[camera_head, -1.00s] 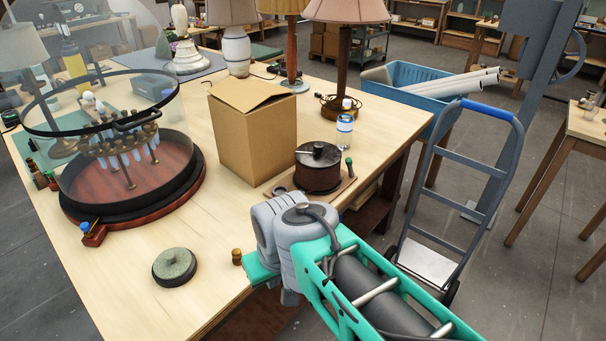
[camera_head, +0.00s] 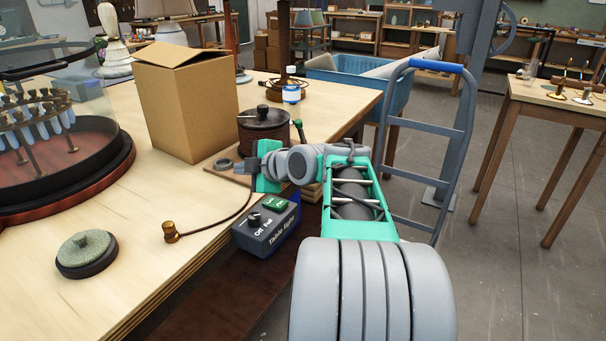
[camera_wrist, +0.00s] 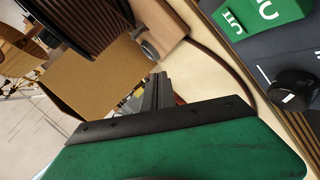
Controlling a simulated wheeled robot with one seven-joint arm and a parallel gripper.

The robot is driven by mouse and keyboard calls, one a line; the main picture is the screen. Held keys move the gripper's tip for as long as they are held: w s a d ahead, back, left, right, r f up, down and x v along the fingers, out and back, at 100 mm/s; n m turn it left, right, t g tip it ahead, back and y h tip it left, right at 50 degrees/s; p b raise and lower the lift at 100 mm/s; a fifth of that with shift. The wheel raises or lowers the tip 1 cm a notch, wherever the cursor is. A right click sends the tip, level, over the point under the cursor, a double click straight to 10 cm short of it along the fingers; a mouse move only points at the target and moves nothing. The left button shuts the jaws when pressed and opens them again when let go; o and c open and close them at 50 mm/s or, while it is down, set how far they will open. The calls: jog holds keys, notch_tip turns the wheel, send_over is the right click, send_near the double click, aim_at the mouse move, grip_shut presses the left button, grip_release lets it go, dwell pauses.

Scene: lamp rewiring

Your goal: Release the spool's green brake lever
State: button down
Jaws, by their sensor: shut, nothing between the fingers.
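The spool (camera_head: 263,130) is a dark brown reel with a black top and knob, upright on a wooden base (camera_head: 222,171) at the table's right edge. Its green-tipped brake lever (camera_head: 298,124) stands at the reel's right side, tilted. My gripper (camera_head: 243,167) is shut and empty, low in front of the reel and left of the lever, with a gap to the lever. In the wrist view the shut fingers (camera_wrist: 157,92) show beside the reel (camera_wrist: 85,20); the lever is not visible there. Whether the fingers touch the base is unclear.
A control box (camera_head: 266,226) with a black knob and green switch hangs at the table edge, just below my gripper. A brown cord runs to a brass-coloured end piece (camera_head: 170,232). A cardboard box (camera_head: 190,105) stands left of the spool. A blue-handled hand truck (camera_head: 432,145) stands at right.

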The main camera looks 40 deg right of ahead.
aim_at(303, 132)
jog(key=s+d+n+t+h+b, duration=0.1)
jog(key=s+d+n+t+b, duration=0.2)
jog(key=d, duration=0.6)
jog(key=s+d+f+n+t+h+b, duration=0.1)
jog(key=s+d+n+t+b, duration=0.2)
jog(key=d+b, duration=0.4)
jog(key=s+d+n, duration=0.1)
jog(key=s+d, duration=0.1)
jog(key=d, duration=0.1)
jog(key=shift+s+d+f+n+t, duration=0.25)
jog(key=shift+d+f+n+t, duration=0.05)
jog(key=shift+n, duration=0.1)
jog(key=shift+w, duration=0.1)
jog(key=w+d+r, duration=0.1)
jog(key=w, duration=0.3)
jog(key=w+d+r, duration=0.1)
jog(key=w, duration=0.3)
jog(key=w+d, duration=0.1)
jog(key=w, duration=0.3)
jog(key=shift+w+r+b, duration=0.2)
jog(key=shift+r+b, duration=0.1)
jog(key=shift+r, duration=0.1)
